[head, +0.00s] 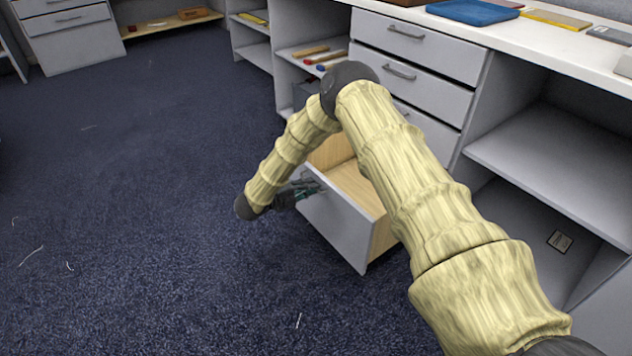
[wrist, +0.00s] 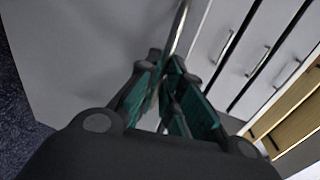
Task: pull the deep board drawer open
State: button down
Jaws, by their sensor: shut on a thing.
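The deep drawer (head: 342,228) at the bottom of the grey cabinet stands pulled out, with its pale wooden inside showing. The part of its inside that I can see is empty; my arm hides the rest. My gripper (head: 312,187) is at the upper part of the drawer's front. In the wrist view, the green-padded fingers (wrist: 170,88) are shut on the drawer's metal bar handle (wrist: 180,27). The drawer's grey front fills the left of that view.
Shut drawers (head: 410,80) with bar handles sit above the open one. Open shelves (head: 550,165) flank the cabinet on the right. The white worktop (head: 560,45) holds a blue board (head: 472,12). The dark carpet (head: 130,200) in front and left is largely clear.

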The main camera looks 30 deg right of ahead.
jog(key=shift+s+a+f, duration=0.1)
dwell(0.3)
jog(key=c, duration=1.6)
grip_release()
jog(key=shift+o, duration=0.2)
jog(key=v, duration=1.2)
